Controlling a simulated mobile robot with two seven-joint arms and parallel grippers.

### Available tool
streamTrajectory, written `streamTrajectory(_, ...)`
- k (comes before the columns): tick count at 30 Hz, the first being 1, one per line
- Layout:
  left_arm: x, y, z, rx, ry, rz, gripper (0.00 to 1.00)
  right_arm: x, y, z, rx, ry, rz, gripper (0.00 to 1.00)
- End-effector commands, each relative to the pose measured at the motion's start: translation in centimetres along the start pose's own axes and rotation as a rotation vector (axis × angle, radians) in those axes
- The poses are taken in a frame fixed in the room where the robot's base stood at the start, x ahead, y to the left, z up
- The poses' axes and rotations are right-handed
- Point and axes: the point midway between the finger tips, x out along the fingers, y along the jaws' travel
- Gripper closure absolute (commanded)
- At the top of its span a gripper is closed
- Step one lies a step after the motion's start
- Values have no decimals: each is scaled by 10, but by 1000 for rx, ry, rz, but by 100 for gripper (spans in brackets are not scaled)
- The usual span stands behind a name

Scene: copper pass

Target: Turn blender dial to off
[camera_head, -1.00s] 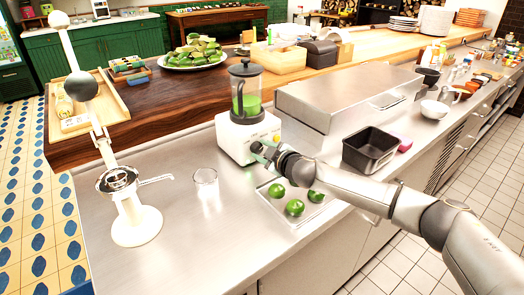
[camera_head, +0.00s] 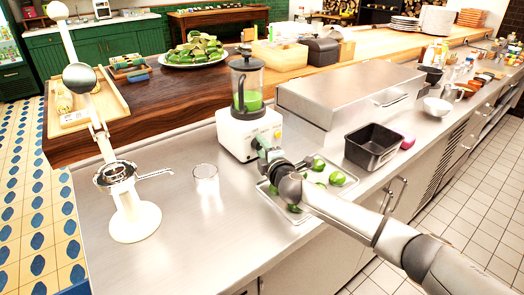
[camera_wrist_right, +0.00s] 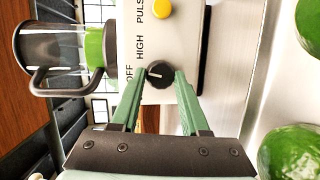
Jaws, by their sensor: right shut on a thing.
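The blender (camera_head: 246,100) stands upright on the steel counter, with a white base, a clear jug and green liquid inside. My right gripper (camera_head: 265,148) is at the front of its base. In the right wrist view, the black dial (camera_wrist_right: 159,74) lies between the tips of my right gripper's green fingers (camera_wrist_right: 157,82), which are shut on it. The dial's white mark points left, toward the word OFF. HIGH and PULSE are printed further up, and a yellow button (camera_wrist_right: 161,9) sits near PULSE. My left gripper is not in view.
A metal tray (camera_head: 283,213) with several limes lies below my right wrist. An empty glass (camera_head: 206,178) stands left of it, and a white press (camera_head: 131,212) further left. A steel box (camera_head: 345,92) and a black pan (camera_head: 372,147) are to the right. The front-left counter is clear.

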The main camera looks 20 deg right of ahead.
Motion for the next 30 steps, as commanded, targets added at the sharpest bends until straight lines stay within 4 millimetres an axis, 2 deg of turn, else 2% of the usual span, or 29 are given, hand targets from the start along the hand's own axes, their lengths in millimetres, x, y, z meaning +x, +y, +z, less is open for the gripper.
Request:
streamTrajectory(1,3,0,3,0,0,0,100,0,-5,-1,-30,-3,6,100)
streamTrajectory(12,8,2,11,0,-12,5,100,0,-4,0,-178,-20,53,100)
streamTrajectory(29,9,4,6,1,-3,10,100,0,-3,-1,-202,-23,60,100)
streamTrajectory(30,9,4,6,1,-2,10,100,0,-3,-1,-201,-23,60,51)
